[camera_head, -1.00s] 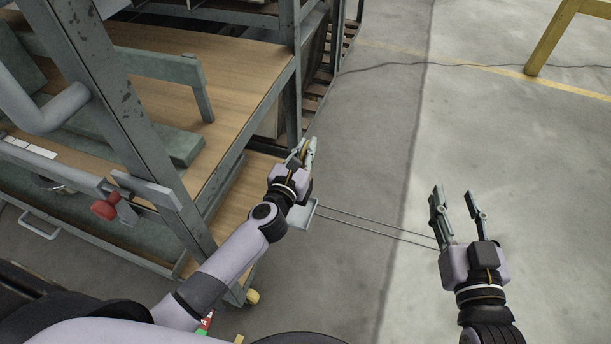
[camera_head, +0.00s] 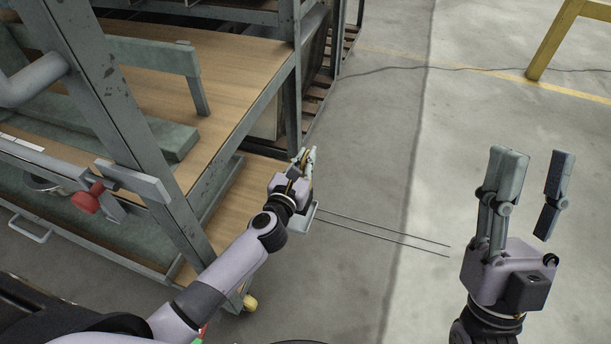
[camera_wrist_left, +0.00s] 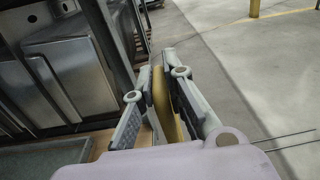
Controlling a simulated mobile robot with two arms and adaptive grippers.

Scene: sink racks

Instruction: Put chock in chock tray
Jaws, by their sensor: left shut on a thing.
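In the head view my left gripper (camera_head: 305,158) is over the floor, just right of the wooden rack shelves. In the left wrist view its fingers (camera_wrist_left: 162,82) are shut on a thin yellow piece (camera_wrist_left: 172,115), which I take to be the chock. Most of the piece is hidden between the fingers. My right gripper (camera_head: 530,165) is open and empty over the floor at the right. I cannot pick out a chock tray with certainty in either view.
A grey metal rack with wooden shelves (camera_head: 245,75) fills the left. A red knob (camera_head: 87,202) is on its frame. Two thin rods (camera_head: 385,235) extend right from near my left wrist. A yellow post (camera_head: 550,40) stands at the far right. The floor (camera_head: 390,130) between is mostly clear.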

